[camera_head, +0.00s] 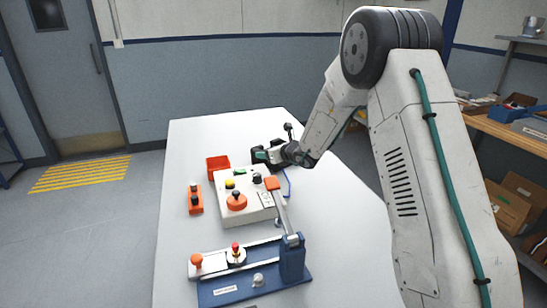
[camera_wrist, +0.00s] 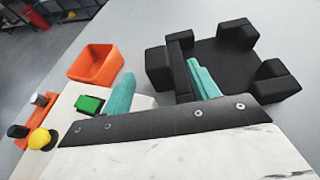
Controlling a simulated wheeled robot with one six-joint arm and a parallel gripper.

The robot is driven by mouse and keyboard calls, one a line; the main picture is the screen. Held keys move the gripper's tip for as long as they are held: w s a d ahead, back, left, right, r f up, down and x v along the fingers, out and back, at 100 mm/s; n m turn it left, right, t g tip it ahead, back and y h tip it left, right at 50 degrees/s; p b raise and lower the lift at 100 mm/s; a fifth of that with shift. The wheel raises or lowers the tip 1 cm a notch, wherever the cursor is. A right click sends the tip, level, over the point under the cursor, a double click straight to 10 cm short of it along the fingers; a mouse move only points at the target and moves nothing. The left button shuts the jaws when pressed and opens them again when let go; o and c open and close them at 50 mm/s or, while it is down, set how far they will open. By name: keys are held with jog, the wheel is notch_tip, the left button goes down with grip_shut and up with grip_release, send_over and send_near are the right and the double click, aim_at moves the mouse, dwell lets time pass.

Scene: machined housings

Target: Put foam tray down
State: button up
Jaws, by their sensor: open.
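The black foam tray (camera_wrist: 222,60), with raised blocks at its corners, lies flat on the white table in the wrist view. In the head view a dark shape (camera_head: 256,164) at my gripper is probably the tray, mostly hidden. My gripper (camera_wrist: 162,88) is open, with its teal fingertips apart. The right fingertip overlaps the tray's left part in the wrist view; I cannot tell if they touch. The left fingertip shows left of the tray, near a green button (camera_wrist: 89,104). My gripper also shows in the head view (camera_head: 264,155).
A cream control box (camera_head: 226,213) with buttons stands close by. An orange bin (camera_wrist: 95,65) is behind it. A small orange button unit (camera_head: 195,199) is left, and a blue lever fixture (camera_head: 240,287) is in front. The table (camera_head: 235,128) is clear at the back and right.

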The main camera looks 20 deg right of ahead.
aim_at(258, 150)
jog(key=x, duration=0.6)
jog(key=shift+w+a+r, duration=0.15)
jog(key=shift+w+a, duration=0.05)
jog(key=shift+a, duration=0.2)
jog(key=shift+c, duration=0.3)
jog(key=c, duration=1.1)
